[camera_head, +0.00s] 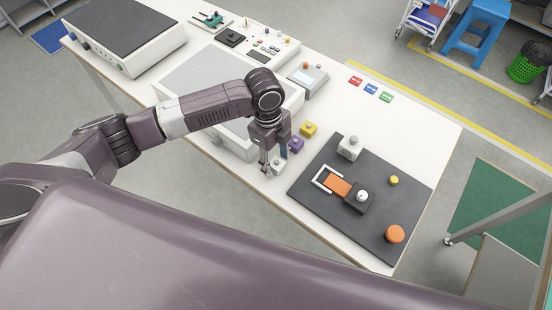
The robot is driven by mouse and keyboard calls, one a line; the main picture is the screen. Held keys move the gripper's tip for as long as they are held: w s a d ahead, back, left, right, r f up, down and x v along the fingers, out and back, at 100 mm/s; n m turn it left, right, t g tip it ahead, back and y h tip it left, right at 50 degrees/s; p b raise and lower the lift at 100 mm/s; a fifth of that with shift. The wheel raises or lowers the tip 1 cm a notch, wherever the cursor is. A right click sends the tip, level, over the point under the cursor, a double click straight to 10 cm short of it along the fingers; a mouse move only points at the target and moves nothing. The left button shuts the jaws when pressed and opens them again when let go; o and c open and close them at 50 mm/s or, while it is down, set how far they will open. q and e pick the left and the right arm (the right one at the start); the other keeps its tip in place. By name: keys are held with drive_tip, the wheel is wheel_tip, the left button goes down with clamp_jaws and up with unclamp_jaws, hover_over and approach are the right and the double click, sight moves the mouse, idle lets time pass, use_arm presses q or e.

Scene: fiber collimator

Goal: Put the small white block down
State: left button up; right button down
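My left gripper (272,162) reaches down from the arm over the white table. A small white block (278,167) is right at its fingertips, low over or on the table; I cannot tell which. The fingers partly hide the block, and I cannot tell whether they are closed on it. Another white block with a grey knob (349,147) stands on the dark board (315,185). My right gripper is not in view.
A purple block (296,144) and a yellow block (308,129) stand close beside the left gripper. The dark board also carries an orange piece (338,187), a black block with a white knob (360,198) and an orange knob (394,234). White table is bare near its right corner.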

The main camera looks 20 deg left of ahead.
sight(272, 160)
use_arm(q)
wheel_tip(272, 160, up, 12)
drive_tip(key=a+b, duration=0.1)
drive_tip(key=shift+w+a+r, duration=0.15)
drive_tip(key=shift+w, duration=0.1)
idle(0.4)
idle(0.3)
